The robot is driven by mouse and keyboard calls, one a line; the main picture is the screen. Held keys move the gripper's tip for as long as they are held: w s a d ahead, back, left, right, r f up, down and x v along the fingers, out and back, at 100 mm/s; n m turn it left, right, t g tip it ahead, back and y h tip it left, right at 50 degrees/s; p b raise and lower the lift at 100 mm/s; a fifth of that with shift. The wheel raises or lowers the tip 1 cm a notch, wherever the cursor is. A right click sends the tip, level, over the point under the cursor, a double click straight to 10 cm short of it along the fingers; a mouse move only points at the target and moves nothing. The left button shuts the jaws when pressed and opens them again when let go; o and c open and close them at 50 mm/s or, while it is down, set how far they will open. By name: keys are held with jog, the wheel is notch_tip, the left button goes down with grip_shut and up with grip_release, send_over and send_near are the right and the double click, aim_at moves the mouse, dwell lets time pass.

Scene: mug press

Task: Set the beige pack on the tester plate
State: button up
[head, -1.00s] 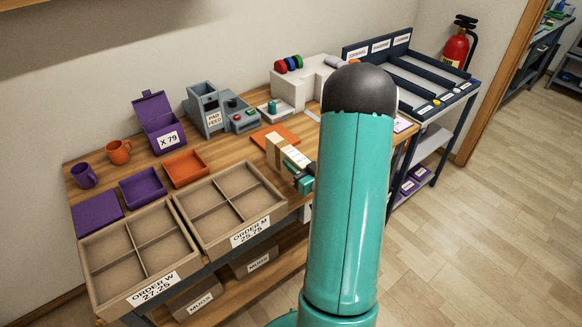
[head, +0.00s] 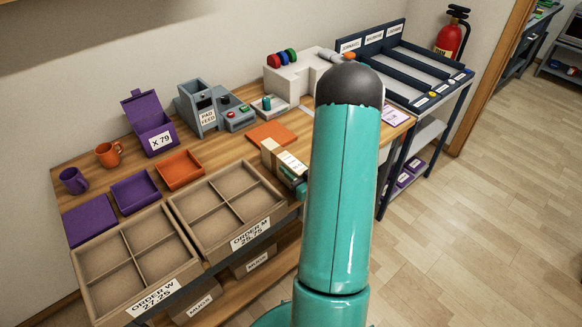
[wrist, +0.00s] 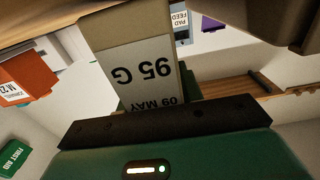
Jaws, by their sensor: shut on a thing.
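The beige pack (head: 284,162) has a white label and is held by my gripper (head: 300,187), left of my teal arm. In the wrist view the pack (wrist: 138,45) reads "95 G" and "09 MAY" upside down, its lower end between the dark jaws (wrist: 170,118). The jaws are shut on it. In the head view the pack is just in front of a flat orange square (head: 272,134) and looks above the table; the exact gap is unclear. A small pale device with a teal knob (head: 268,104) stands behind; I cannot tell for sure which surface is the tester plate.
Cardboard order trays (head: 226,205) stand at the table's front left. A purple box (head: 150,125), a grey pad feed (head: 203,108) and a white press (head: 300,78) line the back. A dark rack (head: 405,65) stands at right. My arm hides the table's right part.

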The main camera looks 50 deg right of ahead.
jog(key=shift+w+f, duration=0.1)
jog(key=shift+f, duration=0.15)
jog(key=o, duration=1.2)
